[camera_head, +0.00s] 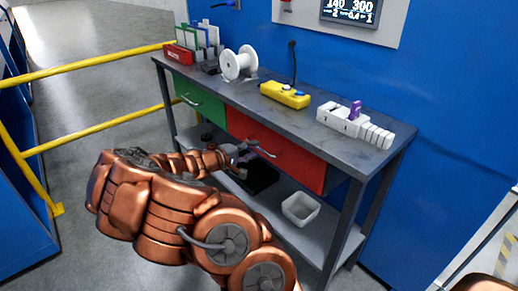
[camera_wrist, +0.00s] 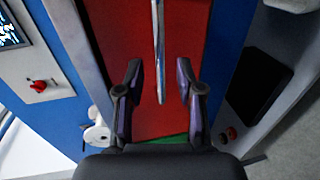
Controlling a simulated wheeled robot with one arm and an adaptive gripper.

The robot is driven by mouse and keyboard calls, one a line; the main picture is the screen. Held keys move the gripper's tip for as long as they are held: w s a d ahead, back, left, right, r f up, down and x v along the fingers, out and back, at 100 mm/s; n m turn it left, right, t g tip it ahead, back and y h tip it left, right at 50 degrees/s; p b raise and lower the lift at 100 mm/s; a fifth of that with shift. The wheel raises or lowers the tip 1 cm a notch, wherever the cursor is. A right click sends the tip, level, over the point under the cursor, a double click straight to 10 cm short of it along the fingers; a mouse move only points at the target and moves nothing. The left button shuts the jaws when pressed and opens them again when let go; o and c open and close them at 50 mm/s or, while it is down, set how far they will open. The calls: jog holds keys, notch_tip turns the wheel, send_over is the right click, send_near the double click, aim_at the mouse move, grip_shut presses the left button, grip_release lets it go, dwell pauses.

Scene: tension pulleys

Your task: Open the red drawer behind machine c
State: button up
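The red drawer (camera_head: 290,158) sits under the workbench top, right of a green drawer (camera_head: 200,102). Its front looks flush with the bench frame. Its grey bar handle (camera_head: 262,148) shows in the head view, and in the wrist view the handle (camera_wrist: 160,50) runs up the picture in front of the red face (camera_wrist: 185,30). My gripper (camera_wrist: 159,68) is open, with one finger on each side of the handle and a visible gap to both. In the head view my gripper (camera_head: 240,153) is at the handle's left end, partly hidden by my arm.
On the bench top (camera_head: 240,95) stand a white spool (camera_head: 238,64), a yellow control box (camera_head: 285,95) and a white device (camera_head: 352,122). The lower shelf holds a white bin (camera_head: 300,208) and a black tray (camera_head: 262,178). Yellow railing (camera_head: 90,65) stands at left.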

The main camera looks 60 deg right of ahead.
aim_at(258, 148)
jog(key=shift+x, duration=1.75)
grip_shut()
